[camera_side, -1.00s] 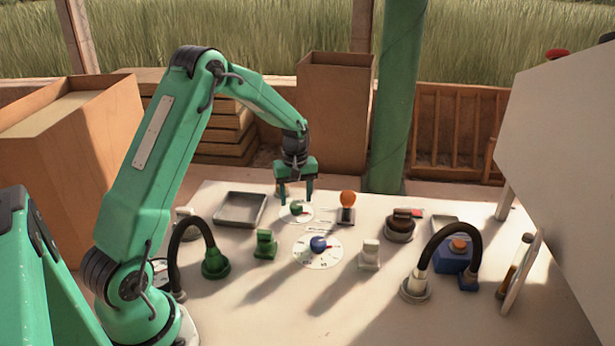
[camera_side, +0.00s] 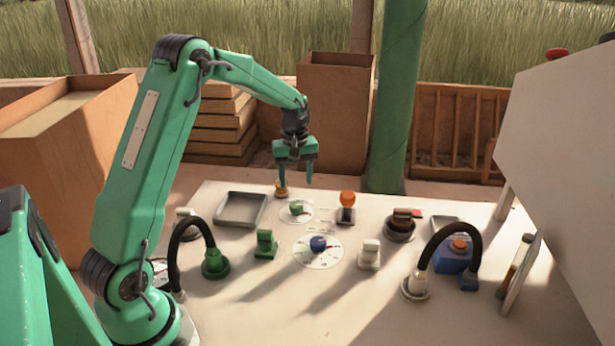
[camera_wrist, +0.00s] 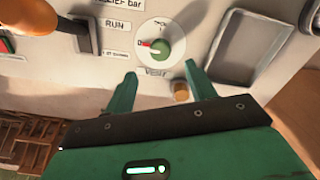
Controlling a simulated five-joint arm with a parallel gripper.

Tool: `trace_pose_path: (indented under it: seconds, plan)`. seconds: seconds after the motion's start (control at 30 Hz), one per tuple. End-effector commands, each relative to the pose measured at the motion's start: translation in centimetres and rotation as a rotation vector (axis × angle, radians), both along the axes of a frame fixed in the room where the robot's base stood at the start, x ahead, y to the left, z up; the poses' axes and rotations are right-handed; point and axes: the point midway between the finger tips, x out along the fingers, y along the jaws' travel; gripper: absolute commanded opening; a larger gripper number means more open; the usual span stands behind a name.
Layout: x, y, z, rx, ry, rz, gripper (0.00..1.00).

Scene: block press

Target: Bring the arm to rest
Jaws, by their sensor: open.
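My green arm reaches over the white panel table in the side view. My gripper (camera_side: 296,180) points down, open and empty, above the back part of the panel. It also shows in the wrist view (camera_wrist: 165,92), its two green fingers apart with nothing between them. The green dial knob (camera_side: 297,209) sits on its white disc just below and in front of the fingers. In the wrist view the green knob (camera_wrist: 158,50), with a red and white pointer, lies beyond the fingertips. My gripper is clear of it.
A blue knob (camera_side: 318,243), a grey tray (camera_side: 262,209), an orange-topped lever (camera_side: 347,200) and a brass-coloured knob (camera_side: 281,190) stand on the panel. Black hoses arch at left and right. A tall brown box (camera_side: 335,110) and a green post (camera_side: 398,95) stand behind.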

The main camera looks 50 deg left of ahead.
Motion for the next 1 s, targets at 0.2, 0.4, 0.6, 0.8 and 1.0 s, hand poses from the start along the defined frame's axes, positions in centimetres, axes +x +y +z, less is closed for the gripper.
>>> trace_pose_path:
  seconds: [0.2,0.4,0.6,0.8,1.0]
  plan:
    - [-0.6,-1.5,2.2,0.012,-0.027,-0.065,0.56]
    - [-2.2,-3.9,5.7,0.032,-0.072,-0.182,0.56]
    - [-4.4,-6.7,9.0,0.057,-0.12,-0.317,0.56]
    - [-7.1,-9.3,11.7,0.086,-0.17,-0.45,0.56]
    - [-10.1,-11.7,13.8,0.118,-0.219,-0.582,0.56]
